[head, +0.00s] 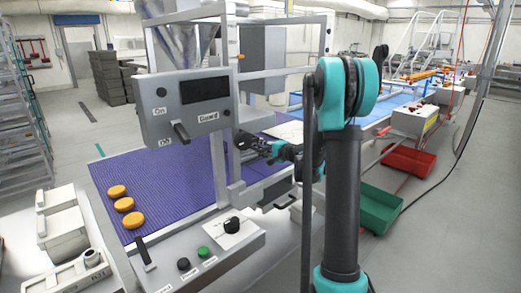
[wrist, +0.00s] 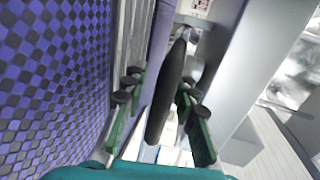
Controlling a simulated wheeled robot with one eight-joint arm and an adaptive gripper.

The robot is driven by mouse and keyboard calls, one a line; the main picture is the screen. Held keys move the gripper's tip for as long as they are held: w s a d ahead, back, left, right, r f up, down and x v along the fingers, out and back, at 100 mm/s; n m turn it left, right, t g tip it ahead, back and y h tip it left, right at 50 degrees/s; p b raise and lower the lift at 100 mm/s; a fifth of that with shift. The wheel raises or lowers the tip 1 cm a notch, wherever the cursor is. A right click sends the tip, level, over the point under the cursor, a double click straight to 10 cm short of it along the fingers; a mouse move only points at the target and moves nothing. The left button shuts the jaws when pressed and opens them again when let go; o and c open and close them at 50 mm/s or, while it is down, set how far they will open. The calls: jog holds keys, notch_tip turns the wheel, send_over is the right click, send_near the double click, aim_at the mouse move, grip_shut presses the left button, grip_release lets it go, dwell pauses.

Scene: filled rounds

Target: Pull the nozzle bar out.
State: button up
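In the wrist view a long black handle (wrist: 171,95) runs lengthwise between the two green fingers of my gripper (wrist: 158,95). A gap shows between the handle and the left finger; the right finger's dark pads lie close beside it, and I cannot tell whether they touch. The fingers are apart. In the head view my gripper (head: 247,143) is beside the grey machine frame, above the purple belt, partly hidden by my arm. I take the black handle to be the nozzle bar's; the bar itself is not clearly seen.
The purple belt (head: 155,185) carries several orange rounds (head: 124,204). A hanging control box (head: 185,105) and a front panel (head: 205,255) with buttons stand close by. A green crate (head: 378,209) and a red crate (head: 408,161) are on the floor to the right.

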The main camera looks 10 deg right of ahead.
grip_shut()
dwell(0.5)
jog(key=f+v, duration=0.1)
jog(key=v, duration=0.7)
jog(key=f+v, duration=0.2)
jog(key=v, duration=0.7)
jog(key=shift+s+f, duration=0.3)
jog(key=shift+d, duration=0.15)
grip_release()
jog(key=shift+d, duration=0.1)
jog(key=shift+s, duration=0.1)
